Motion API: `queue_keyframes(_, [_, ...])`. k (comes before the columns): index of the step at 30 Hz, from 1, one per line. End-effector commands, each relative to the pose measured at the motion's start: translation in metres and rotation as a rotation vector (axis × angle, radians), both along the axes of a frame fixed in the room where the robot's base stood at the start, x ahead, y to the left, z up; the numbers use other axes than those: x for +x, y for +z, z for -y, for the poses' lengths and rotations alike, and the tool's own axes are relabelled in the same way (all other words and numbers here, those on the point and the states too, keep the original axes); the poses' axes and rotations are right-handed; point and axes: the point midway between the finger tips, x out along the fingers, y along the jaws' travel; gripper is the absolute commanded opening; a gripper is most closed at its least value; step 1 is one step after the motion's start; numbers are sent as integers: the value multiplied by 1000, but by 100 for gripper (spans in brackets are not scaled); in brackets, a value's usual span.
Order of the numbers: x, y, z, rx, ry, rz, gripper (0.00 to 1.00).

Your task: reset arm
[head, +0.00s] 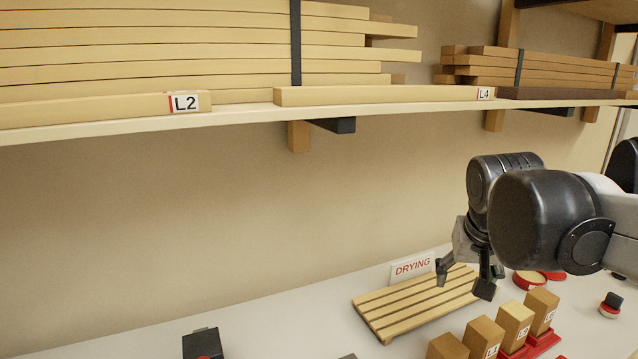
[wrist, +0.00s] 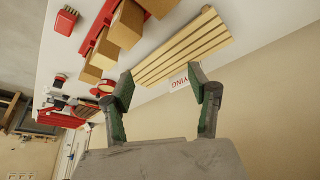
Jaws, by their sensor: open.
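My gripper (head: 463,280) is open and empty in the head view. It hangs above the right end of a slatted wooden rack (head: 385,318). In the wrist view my gripper (wrist: 166,88) shows its two fingers spread apart, with nothing between them. The same rack (wrist: 190,45) lies beyond the fingertips there. My arm reaches in from the right side of the head view.
A DRYING sign (head: 412,267) stands behind the rack. Several wooden blocks (head: 484,336) stand in red holders at front right. A shelf (head: 235,117) with stacked boards runs along the wall above. A black-and-red item (head: 200,343) sits at front left.

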Motion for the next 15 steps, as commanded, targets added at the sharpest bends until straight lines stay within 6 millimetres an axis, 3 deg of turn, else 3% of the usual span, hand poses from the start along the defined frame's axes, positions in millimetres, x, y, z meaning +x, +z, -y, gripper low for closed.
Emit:
queue_keyframes(9, [20, 20, -6, 39, -12, 81, 55])
queue_keyframes(15, [21, 24, -9, 46, -10, 101, 55])
